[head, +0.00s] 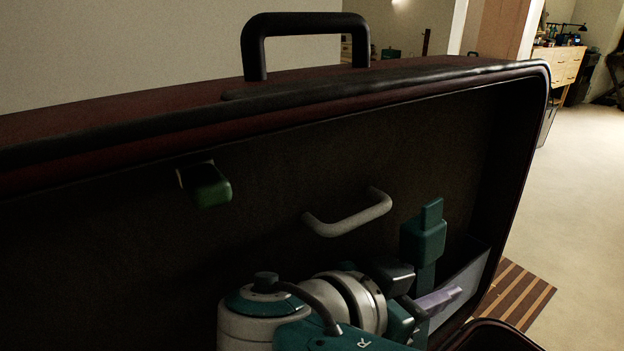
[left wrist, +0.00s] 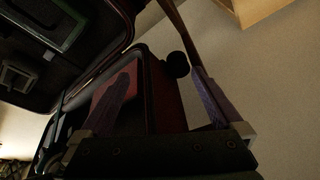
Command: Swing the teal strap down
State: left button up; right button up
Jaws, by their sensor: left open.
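In the head view a teal strap (head: 424,238) stands upright against the dark inside of the suitcase lid, with a thicker block and a narrow tip at its top. Its lower end is hidden behind my right arm. My right gripper (head: 440,299) is just below it, with a lavender finger showing; I cannot tell whether it touches the strap or how far its jaws are apart. In the left wrist view my left gripper (left wrist: 158,100) is open, its two purple fingers wide apart and nothing held between them. It is not in the head view.
The open suitcase lid (head: 130,130) fills the head view, with a black handle (head: 305,22) on top. Inside it are a grey handle (head: 347,215) and a green block (head: 208,186). A striped mat (head: 515,292) and open floor lie to the right.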

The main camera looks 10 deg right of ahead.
grip_shut()
dwell(1.0)
